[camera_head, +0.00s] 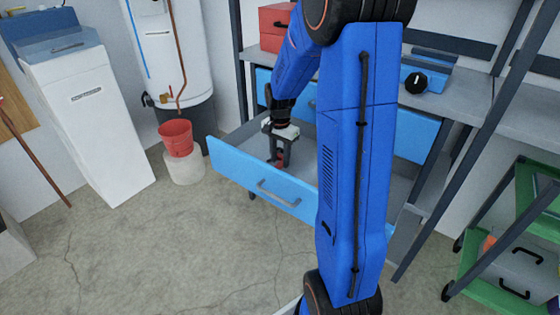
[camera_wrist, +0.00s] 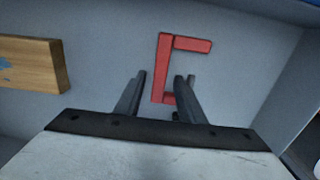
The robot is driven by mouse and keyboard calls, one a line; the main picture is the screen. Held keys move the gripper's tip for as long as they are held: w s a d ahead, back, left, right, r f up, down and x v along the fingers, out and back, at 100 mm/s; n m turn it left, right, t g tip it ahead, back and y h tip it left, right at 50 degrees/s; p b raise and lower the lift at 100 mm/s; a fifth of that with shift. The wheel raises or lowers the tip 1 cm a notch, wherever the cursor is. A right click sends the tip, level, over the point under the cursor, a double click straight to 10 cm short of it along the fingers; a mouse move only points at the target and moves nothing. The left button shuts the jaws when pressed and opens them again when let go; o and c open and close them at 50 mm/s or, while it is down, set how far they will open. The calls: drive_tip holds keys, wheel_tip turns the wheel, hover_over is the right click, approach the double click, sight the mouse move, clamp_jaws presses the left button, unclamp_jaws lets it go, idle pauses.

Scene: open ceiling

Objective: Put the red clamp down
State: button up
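The red clamp (camera_wrist: 163,70) is a C-shaped piece and shows in the wrist view against the grey floor of the open blue drawer (camera_head: 262,190). My gripper (camera_wrist: 161,80) reaches down into the drawer, with one finger on each side of the clamp's lower end. A gap shows between the left finger and the clamp; the right finger is close to it or overlaps it in view. In the head view, a little red of the clamp (camera_head: 279,160) shows at the tips of my gripper (camera_head: 280,157). The drawer front hides part of the drawer floor.
A wooden block (camera_wrist: 30,63) with a blue mark lies in the drawer, left of the clamp. Drawer walls stand close around my gripper. A red bucket (camera_head: 176,138) stands left of the drawer. The workbench top (camera_head: 460,97) is above, and a green cart (camera_head: 510,240) is at right.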

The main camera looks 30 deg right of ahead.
sight(280, 164)
wheel_tip(280, 164, up, 10)
drive_tip(key=s+a+r+n+t, duration=0.1)
drive_tip(key=s+a+r+n, duration=0.2)
drive_tip(key=s+a+r, duration=0.2)
drive_tip(key=s+a+r+n+t, duration=0.1)
drive_tip(key=s+a+n, duration=0.4)
drive_tip(key=s, duration=0.6)
drive_tip(key=s+a+r+n+t, duration=0.1)
drive_tip(key=s+a+n+t, duration=0.1)
drive_tip(key=s+a+n, duration=0.4)
drive_tip(key=s, duration=0.5)
drive_tip(key=shift+s+a+r+t, duration=0.25)
drive_tip(key=shift+s+a+t, duration=0.1)
drive_tip(key=shift+t, duration=0.05)
drive_tip(key=shift+c, duration=0.4)
